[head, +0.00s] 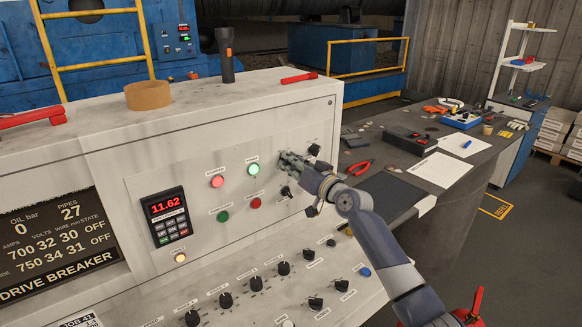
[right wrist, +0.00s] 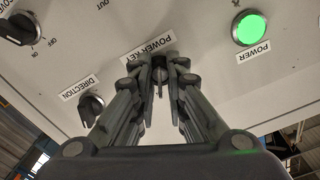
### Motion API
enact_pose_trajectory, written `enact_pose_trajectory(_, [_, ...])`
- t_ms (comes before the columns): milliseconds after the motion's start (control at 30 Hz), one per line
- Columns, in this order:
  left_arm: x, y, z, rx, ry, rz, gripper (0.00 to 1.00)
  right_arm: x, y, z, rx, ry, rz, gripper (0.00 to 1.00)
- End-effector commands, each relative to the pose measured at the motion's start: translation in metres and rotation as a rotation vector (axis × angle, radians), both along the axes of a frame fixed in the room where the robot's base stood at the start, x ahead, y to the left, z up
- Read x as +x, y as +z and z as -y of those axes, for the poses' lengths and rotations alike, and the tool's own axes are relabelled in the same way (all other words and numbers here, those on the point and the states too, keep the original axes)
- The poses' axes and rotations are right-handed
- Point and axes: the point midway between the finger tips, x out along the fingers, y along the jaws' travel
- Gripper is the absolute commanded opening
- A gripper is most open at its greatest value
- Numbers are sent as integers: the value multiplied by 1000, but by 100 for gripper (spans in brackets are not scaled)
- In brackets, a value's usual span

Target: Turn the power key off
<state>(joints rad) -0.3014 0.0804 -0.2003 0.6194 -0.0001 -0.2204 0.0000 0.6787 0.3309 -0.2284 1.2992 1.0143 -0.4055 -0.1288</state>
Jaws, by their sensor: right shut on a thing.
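The power key (right wrist: 160,78) is a small key on the light control panel, under the label POWER KEY (right wrist: 148,48) in the upside-down right wrist view. My right gripper (right wrist: 161,72) has its fingertips closed around the key, one on each side. In the head view my right gripper (head: 287,160) reaches the panel from the right and hides the key. The green POWER lamp (head: 253,169) beside it is lit; it also shows in the right wrist view (right wrist: 250,28). My left gripper is not in view.
The DIRECTION knob (right wrist: 91,108) sits close to my right gripper. A lit red lamp (head: 217,181) and a keypad display (head: 167,215) reading 11.62 are further left. A tape roll (head: 148,95) and a flashlight (head: 226,56) stand on the cabinet top. A dark workbench (head: 470,160) stands right.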

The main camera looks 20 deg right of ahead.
Motion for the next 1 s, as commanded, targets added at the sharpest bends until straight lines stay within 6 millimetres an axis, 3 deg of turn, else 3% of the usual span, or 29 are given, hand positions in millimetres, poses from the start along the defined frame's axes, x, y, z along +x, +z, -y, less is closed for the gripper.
enact_pose_trajectory(33, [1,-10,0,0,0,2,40,0,-6,0,-33,0,11,0])
enact_pose_trajectory(500, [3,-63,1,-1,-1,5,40,0,-5,1,-432,0,156,0])
enact_pose_trajectory(1000, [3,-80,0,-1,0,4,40,0,-3,1,-795,2,283,0])
